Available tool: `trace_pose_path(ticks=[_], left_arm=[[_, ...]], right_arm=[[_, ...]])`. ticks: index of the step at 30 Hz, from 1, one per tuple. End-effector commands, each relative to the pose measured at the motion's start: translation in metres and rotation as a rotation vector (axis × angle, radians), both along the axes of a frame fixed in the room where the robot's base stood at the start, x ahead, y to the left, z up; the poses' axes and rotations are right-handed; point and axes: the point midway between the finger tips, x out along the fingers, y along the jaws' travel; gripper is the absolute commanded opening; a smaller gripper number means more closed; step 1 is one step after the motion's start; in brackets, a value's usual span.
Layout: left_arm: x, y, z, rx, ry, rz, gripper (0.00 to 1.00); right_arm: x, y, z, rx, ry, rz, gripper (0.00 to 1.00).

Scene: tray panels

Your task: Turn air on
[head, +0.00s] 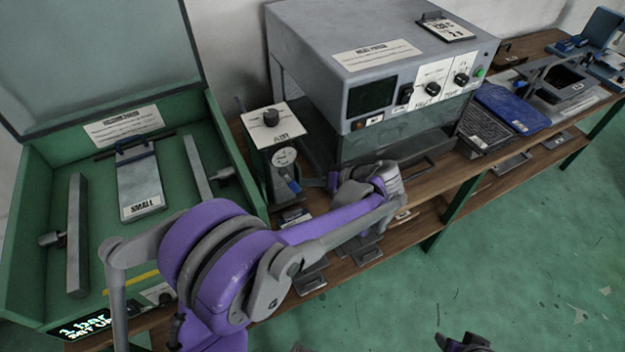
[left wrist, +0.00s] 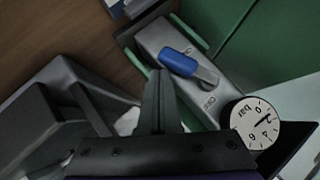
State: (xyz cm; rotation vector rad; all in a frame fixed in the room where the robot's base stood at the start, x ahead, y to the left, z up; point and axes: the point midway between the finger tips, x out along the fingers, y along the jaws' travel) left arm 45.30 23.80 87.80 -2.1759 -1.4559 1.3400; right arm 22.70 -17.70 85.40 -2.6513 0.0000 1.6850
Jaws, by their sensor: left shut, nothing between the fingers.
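Below are a round gauge (head: 285,157) and a blue valve lever (head: 294,187). In the left wrist view the blue lever (left wrist: 187,66) lies over a grey labelled body, beside the bar gauge (left wrist: 255,123). My left gripper (head: 314,183) is shut and empty, just right of the lever. Its fingers (left wrist: 158,92) show close to the lever in the wrist view; I cannot tell if they touch. A dark part, probably my right gripper (head: 464,343), shows at the bottom edge.
A green open-lidded case (head: 232,150) with tray panels stands left of the air unit. A large grey heat machine (head: 330,60) stands behind and to the right. A blue tray (head: 515,108) lies further right on the wooden bench.

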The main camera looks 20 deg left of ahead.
Motion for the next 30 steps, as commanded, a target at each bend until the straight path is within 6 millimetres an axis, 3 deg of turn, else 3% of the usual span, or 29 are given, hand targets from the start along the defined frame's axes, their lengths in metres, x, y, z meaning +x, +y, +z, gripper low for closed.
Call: trace_pose_path(ticks=[30], left_arm=[[0.003,0.004,0.0001,-0.001,0.0,0.001,0.0]], right_arm=[[0.0001,0.0,0.0005,0.0,0.0,0.0,0.5]])
